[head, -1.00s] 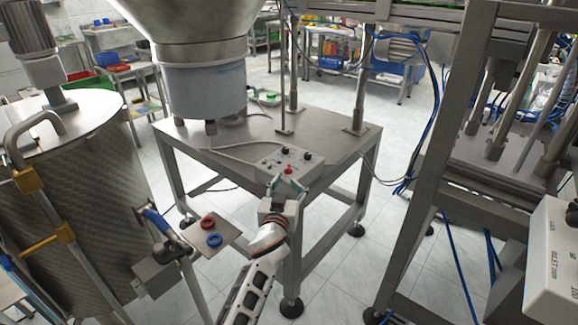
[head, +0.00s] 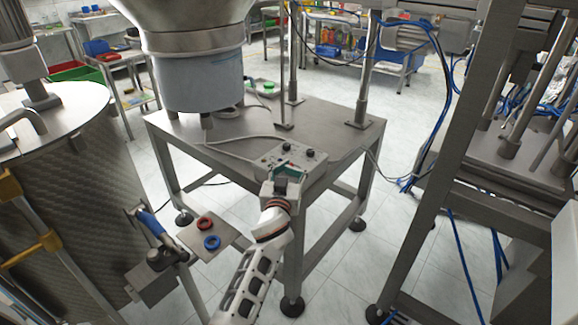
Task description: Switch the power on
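The grey control box (head: 298,151) lies on the near part of the steel table, with black knobs (head: 310,153) on its top face and a cable at its left. My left gripper (head: 287,171) is at the box's near edge, with its green-padded fingers apart and nothing seen between them. It covers part of the box's front, and the red button there is mostly hidden. I cannot tell whether the fingers touch the box. Which control is the power switch is too small to tell. My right gripper is not in view.
The steel table (head: 235,140) carries posts, with a large metal bowl (head: 200,80) above its left part. A small plate (head: 213,240) with a red ring and a blue ring stands at the lower left. A metal frame (head: 470,110) stands on the right.

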